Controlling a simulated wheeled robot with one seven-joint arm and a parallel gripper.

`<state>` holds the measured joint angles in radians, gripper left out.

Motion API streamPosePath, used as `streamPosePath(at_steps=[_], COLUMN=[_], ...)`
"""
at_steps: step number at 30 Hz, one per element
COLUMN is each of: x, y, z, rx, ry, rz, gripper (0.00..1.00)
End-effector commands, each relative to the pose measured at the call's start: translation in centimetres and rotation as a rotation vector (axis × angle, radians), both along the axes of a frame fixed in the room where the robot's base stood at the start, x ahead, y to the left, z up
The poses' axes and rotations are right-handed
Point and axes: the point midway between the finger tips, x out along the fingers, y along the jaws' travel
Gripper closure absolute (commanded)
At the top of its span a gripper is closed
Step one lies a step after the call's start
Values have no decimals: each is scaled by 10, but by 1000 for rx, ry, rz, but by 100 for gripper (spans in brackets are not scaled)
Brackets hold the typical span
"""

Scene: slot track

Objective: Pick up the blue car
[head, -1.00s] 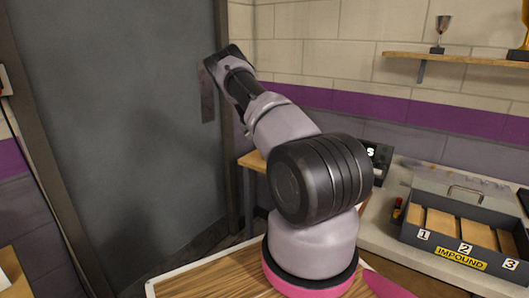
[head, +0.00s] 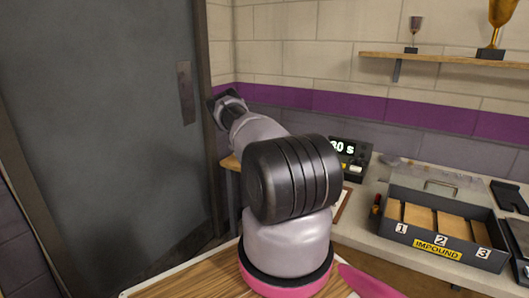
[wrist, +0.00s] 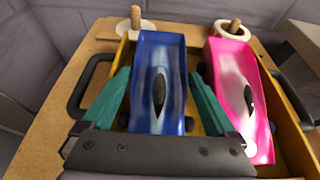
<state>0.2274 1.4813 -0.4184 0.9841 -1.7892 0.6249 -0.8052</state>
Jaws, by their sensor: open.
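The blue car (wrist: 174,70) shows in the wrist view, a long block with a dark oval cockpit and dark wheels, in a shallow wooden tray (wrist: 292,120). My gripper (wrist: 165,95) is open, its two teal fingers on either side of the blue car, the left one close along its left side. I cannot tell whether they touch it. The car's near end is hidden behind the gripper body. In the head view my arm hides the gripper's fingers and the blue car.
A pink car (wrist: 232,80) lies in the tray just right of the blue one, close to my right finger. In the head view, an impound box (head: 440,225) and a timer (head: 350,155) stand on the counter.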

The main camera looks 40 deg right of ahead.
Motion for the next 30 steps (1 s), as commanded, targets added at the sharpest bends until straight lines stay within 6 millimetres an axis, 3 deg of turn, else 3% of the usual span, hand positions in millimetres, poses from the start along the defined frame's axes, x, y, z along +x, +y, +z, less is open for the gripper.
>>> streamPosePath(at_steps=[4, 13, 19, 26, 30], x=[5, 7, 7, 7, 8], y=[-13, -15, -15, -15, -15], z=[-5, -5, -5, -3, 13], rx=[0, 0, 0, -1, -3], ry=[-4, -2, -2, -4, -5], rz=[-2, 0, -1, 0, 1], gripper=[7, 7, 82, 82, 82])
